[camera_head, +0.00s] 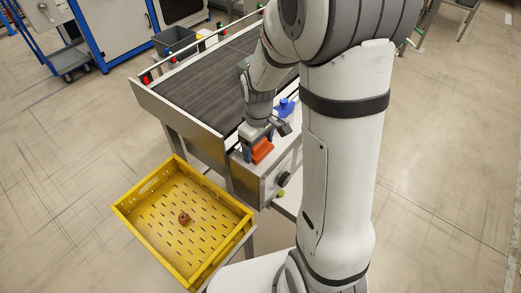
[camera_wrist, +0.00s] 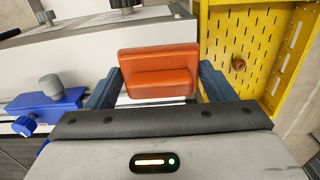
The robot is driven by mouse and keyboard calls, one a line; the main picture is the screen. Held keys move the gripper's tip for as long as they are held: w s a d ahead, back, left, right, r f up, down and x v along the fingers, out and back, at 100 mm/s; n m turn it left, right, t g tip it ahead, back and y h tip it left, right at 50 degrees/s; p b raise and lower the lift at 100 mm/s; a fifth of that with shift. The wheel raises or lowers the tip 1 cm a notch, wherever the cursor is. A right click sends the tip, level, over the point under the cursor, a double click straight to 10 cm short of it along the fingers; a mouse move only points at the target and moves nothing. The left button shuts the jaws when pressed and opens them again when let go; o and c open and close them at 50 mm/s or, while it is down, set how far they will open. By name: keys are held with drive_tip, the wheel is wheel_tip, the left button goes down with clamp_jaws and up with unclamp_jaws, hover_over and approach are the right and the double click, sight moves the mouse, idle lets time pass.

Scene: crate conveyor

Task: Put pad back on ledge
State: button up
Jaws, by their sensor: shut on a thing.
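The pad is an orange block with a raised ridge (camera_wrist: 158,72). In the wrist view it sits between the two dark blue fingers of my gripper (camera_wrist: 158,88), which is shut on it. In the head view the pad (camera_head: 262,151) is at the near end of the conveyor, over the pale ledge (camera_head: 250,172). My gripper (camera_head: 258,145) is just above and around it there. I cannot tell whether the pad touches the ledge or hangs slightly above it.
A yellow crate (camera_head: 126,214) with a small brown part (camera_head: 184,218) inside stands left of the ledge. A blue fixture (camera_head: 286,107) is just behind my gripper, also in the wrist view (camera_wrist: 45,112). The dark conveyor belt (camera_head: 205,92) runs away behind.

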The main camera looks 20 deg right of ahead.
sight(259, 152)
drive_tip(key=shift+f, duration=1.5)
drive_tip(key=shift+f, duration=0.25)
drive_tip(key=o, duration=1)
drive_tip(key=shift+r, duration=0.1)
